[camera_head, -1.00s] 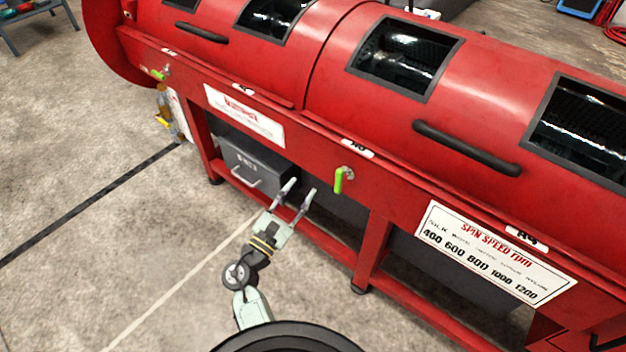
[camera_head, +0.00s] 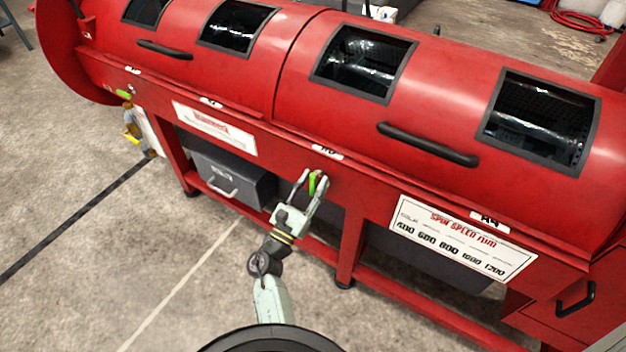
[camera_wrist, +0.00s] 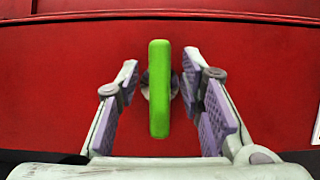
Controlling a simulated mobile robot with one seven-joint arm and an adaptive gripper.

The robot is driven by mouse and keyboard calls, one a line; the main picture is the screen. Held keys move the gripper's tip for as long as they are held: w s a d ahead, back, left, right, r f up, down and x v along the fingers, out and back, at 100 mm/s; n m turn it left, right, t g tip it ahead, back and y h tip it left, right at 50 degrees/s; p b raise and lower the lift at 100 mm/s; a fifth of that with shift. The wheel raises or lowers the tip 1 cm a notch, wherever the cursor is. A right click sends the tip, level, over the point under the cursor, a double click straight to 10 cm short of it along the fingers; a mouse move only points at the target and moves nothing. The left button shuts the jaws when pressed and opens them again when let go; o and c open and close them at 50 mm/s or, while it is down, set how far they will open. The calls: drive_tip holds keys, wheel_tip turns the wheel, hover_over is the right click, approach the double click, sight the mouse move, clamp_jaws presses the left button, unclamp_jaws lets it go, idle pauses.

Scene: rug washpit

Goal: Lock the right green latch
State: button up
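The right green latch (camera_head: 313,184) is on the front rail of the red machine, below the middle of the drum. In the wrist view the latch (camera_wrist: 159,90) is a bright green bar standing upright in front of a round grey mount on the red panel. My gripper (camera_head: 314,177) is at the latch, with one finger on each side of it. In the wrist view my gripper (camera_wrist: 160,85) is open, and gaps show between the purple finger pads and the latch. Another green latch (camera_head: 123,93) is at the left end of the rail and lies about level.
A grey drawer box (camera_head: 235,178) sits under the machine to the left of my gripper. A white spin speed sign (camera_head: 462,238) is on the rail to the right. Red legs and a low bar stand below. The floor in front is clear.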

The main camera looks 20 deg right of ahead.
drive_tip(key=shift+w+d, duration=0.1)
drive_tip(key=shift+c, duration=0.2)
clamp_jaws()
idle(0.4)
